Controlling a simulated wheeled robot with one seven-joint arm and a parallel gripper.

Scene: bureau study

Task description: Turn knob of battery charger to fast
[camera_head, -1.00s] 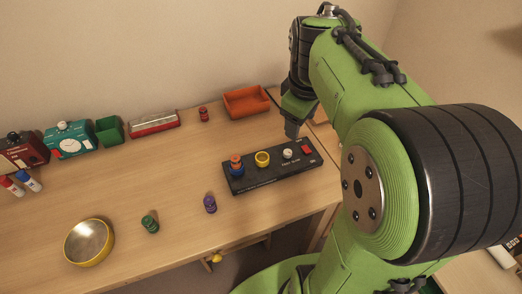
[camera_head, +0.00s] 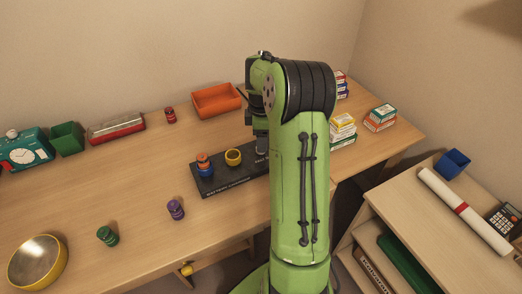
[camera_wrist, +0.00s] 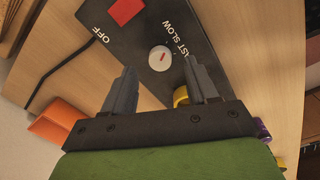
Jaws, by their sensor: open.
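The battery charger (camera_head: 215,186) is a long black box on the desk; my arm hides its right end in the head view. In the wrist view the charger (camera_wrist: 125,48) shows a round white knob (camera_wrist: 156,63) with a red mark, beside the lettering FAST and SLOW. I cannot tell surely which setting the mark points at. A red square switch (camera_wrist: 124,10) sits near the word OFF. My gripper (camera_wrist: 160,72) is open and empty above the charger, with the knob between the fingertips in the picture. Contact is not visible.
A yellow ring-like piece (camera_head: 233,158) and a blue and orange stack (camera_head: 203,166) sit on the charger. An orange tray (camera_head: 217,102) and stacked small boxes (camera_head: 342,128) stand behind. A purple bottle (camera_head: 175,210) stands in front, with clear desk around it.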

